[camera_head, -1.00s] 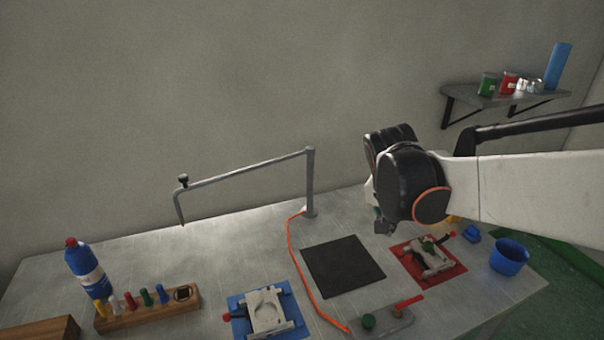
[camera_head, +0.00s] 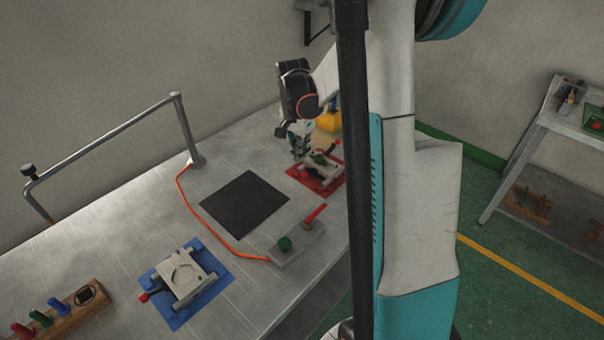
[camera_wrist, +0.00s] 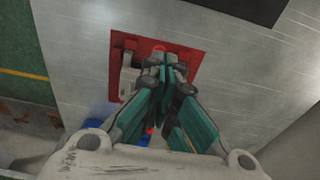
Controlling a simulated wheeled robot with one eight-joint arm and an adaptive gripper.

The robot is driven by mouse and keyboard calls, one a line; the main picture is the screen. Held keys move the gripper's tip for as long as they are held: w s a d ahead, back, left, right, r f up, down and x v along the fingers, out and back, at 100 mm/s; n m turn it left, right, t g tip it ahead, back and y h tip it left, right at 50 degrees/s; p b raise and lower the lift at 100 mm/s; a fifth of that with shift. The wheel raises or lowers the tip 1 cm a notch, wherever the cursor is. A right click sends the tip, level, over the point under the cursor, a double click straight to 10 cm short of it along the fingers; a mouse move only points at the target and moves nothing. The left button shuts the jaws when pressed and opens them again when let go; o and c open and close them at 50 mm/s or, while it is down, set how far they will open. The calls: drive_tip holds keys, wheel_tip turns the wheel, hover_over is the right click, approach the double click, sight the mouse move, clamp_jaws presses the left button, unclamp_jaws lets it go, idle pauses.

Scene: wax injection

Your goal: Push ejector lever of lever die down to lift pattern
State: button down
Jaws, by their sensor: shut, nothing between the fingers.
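A pale metal die (camera_head: 322,170) sits on a red mat (camera_head: 302,182) at the back right of the bench, with a green piece on top and a red-tipped lever (camera_head: 336,143) at its far side. In the wrist view the die (camera_wrist: 129,80) is mostly hidden behind my fingers, and a red spot shows just past their tips. My gripper (camera_head: 300,153) is shut and empty, pointing down above the left side of this die; it also fills the middle of the wrist view (camera_wrist: 164,62). Contact with the lever cannot be told.
Another pale die (camera_head: 186,278) with a red-knobbed lever lies on a blue mat (camera_head: 219,284) at the front. A grey block (camera_head: 298,247) with a green knob and red handle stands between. A dark mat (camera_head: 245,203), orange cable (camera_head: 213,228) and yellow object (camera_head: 329,121) are nearby.

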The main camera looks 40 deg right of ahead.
sight(303, 174)
idle(0.4)
drive_tip(key=shift+d+f+b, duration=0.2)
drive_tip(key=shift+f+b, duration=0.95)
drive_tip(key=shift+f, duration=0.6)
drive_tip(key=shift+d+f+b, duration=0.15)
drive_tip(key=shift+f+b, duration=1)
drive_tip(key=shift+f, duration=0.6)
drive_tip(key=shift+f+b, duration=0.95)
drive_tip(key=shift+f, duration=0.3)
drive_tip(key=shift+r, duration=0.15)
drive_tip(key=a, duration=0.1)
drive_tip(key=a+r+p, duration=0.1)
drive_tip(key=a, duration=0.1)
drive_tip(key=shift+s, duration=0.2)
wheel_tip(303, 174, up, 12)
drive_tip(key=a, duration=0.1)
